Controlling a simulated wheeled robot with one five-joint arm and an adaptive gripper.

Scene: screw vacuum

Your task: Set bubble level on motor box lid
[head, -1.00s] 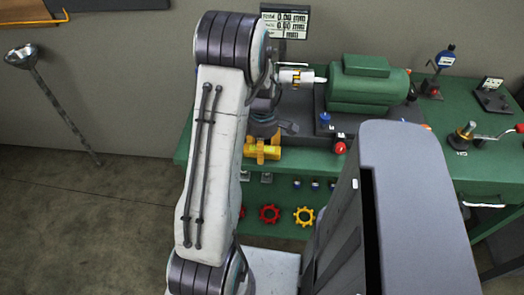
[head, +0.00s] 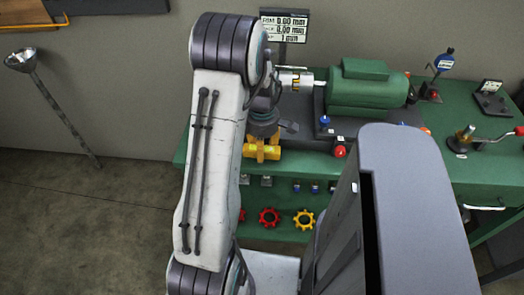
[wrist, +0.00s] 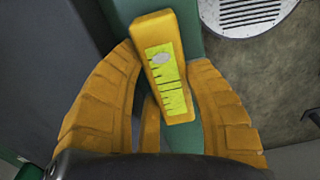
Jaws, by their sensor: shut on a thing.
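The bubble level is a yellow bar with a bright green vial face (wrist: 168,80). My gripper (wrist: 160,95) is shut on it, with an orange finger on each side, in the wrist view. In the head view the level (head: 263,152) shows as a yellow bar at the end of my arm, near the front edge of the green bench. My gripper (head: 268,140) is partly hidden there by my own arm. The green motor (head: 368,92) lies on the bench to the right of my gripper, with its box and raised lid (head: 365,68) on top. The lid is bare.
The green bench (head: 460,120) carries a dark base under the motor, a blue dial gauge (head: 444,60) and a crank handle (head: 490,138) at the right. A readout sign (head: 284,25) stands behind. Red (head: 269,217) and yellow (head: 304,219) star shapes sit on the lower shelf.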

